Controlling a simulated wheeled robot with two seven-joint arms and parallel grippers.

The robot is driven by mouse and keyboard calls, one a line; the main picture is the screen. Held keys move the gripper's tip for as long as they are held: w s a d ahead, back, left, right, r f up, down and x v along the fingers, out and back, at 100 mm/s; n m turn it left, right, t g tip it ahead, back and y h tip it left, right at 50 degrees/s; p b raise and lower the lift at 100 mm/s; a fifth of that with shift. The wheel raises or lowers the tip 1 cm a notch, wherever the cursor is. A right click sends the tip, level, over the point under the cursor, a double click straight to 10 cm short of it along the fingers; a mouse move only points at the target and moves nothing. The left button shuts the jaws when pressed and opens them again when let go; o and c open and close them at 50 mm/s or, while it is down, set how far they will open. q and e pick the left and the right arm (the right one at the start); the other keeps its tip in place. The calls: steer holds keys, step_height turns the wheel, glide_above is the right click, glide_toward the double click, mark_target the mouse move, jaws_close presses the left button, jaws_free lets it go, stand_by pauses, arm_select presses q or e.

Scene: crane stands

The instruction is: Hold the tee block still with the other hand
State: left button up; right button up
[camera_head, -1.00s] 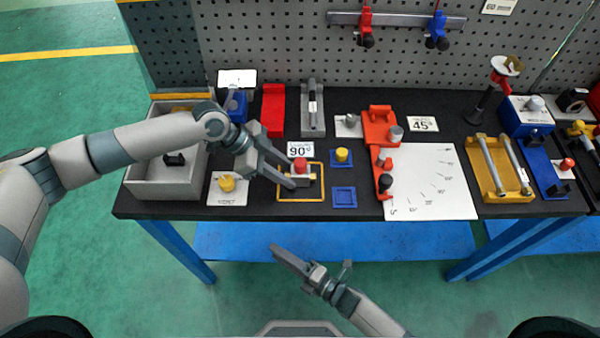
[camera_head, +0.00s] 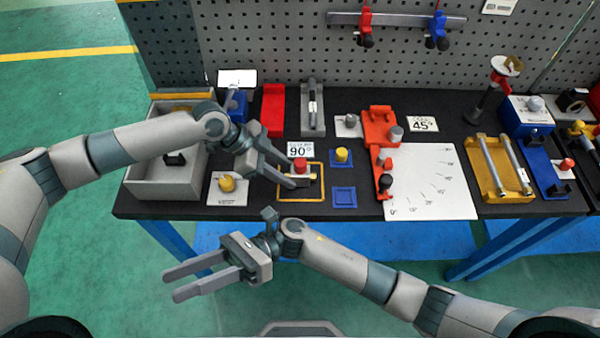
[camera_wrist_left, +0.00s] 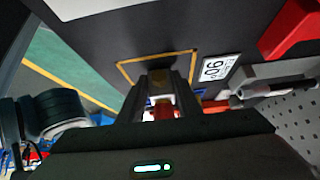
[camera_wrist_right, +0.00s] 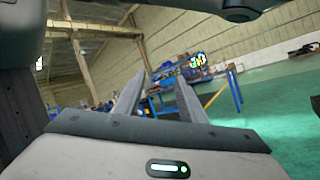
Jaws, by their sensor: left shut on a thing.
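The small dark block with a red knob (camera_head: 300,165), which I take for the tee block, stands inside a yellow square outline on the black bench by the 90° card. My left gripper (camera_head: 296,182) is shut on it, with a finger along its near side. In the left wrist view its red part (camera_wrist_left: 163,113) shows between the fingers; the fingers hide most of the block. My right gripper (camera_head: 175,283) is open and empty, in front of the bench and below its edge, its fingers pointing left. The right wrist view shows nothing between its fingers (camera_wrist_right: 158,92).
A grey bin (camera_head: 165,183) and a yellow knob on a white plate (camera_head: 227,184) lie left of the outline. A blue square tray (camera_head: 344,197), an orange fixture (camera_head: 379,127) and a white angle sheet (camera_head: 435,185) lie right.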

steer(key=s+d+r+n+g+h, duration=0.2)
steer(key=s+d+n+g+h, duration=0.1)
steer(key=s+n+h, duration=0.35)
steer(key=s+d+r+n+g+h, duration=0.1)
steer(key=s+d+n+g+h, duration=0.2)
steer(key=s+n+h, duration=0.35)
steer(key=d+f+n+t+h, duration=0.45)
steer(key=d+n+h, duration=0.2)
steer(key=d, duration=0.25)
steer(key=w+d+f+m+t, duration=0.1)
steer(key=w+m+t, duration=0.2)
steer(key=w, duration=0.6)
steer(key=w+d+f+m+t, duration=0.2)
steer(key=w+m+t, duration=0.2)
steer(key=w, duration=0.6)
steer(key=w+d+r+m+t, duration=0.1)
steer(key=w+r+m+t, duration=0.2)
steer(key=w, duration=0.8)
steer(key=w+d+r+m+t, duration=0.1)
steer(key=w+r+m+t, duration=0.2)
steer(key=w, duration=0.9)
step_height(320, 180, up, 3)
steer(key=shift+w+r+m, duration=0.2)
steer(key=shift+m, duration=0.55)
steer(key=shift+d+f+y, duration=0.1)
steer(key=shift+y, duration=0.15)
